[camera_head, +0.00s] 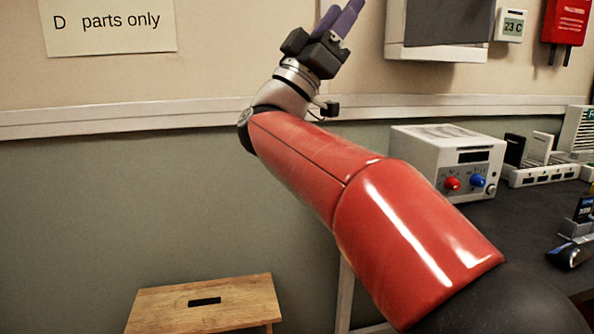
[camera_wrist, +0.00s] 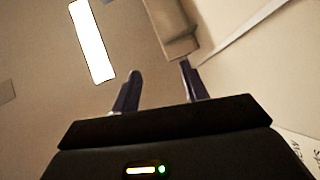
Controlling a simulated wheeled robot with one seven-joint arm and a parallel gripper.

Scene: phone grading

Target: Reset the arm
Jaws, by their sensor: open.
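My arm reaches up and to the left across the head view, in front of the wall. My gripper (camera_head: 343,14) is at its end, near the top edge of the picture, pointing up. Its two purple fingers are apart, and nothing shows between them. In the wrist view my gripper (camera_wrist: 158,82) also has its fingers spread, with only the room's upper surfaces and a bright lamp (camera_wrist: 92,42) beyond. The fingertips are partly cut off in the head view.
A dark bench (camera_head: 520,216) at the right holds a white instrument box (camera_head: 428,160), a white rack (camera_head: 541,174) and a small stand (camera_head: 572,252). A wooden stool (camera_head: 205,303) stands lower left. A grey-fronted cabinet (camera_head: 440,50) hangs right of my gripper. The wall at left is clear below a sign (camera_head: 108,24).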

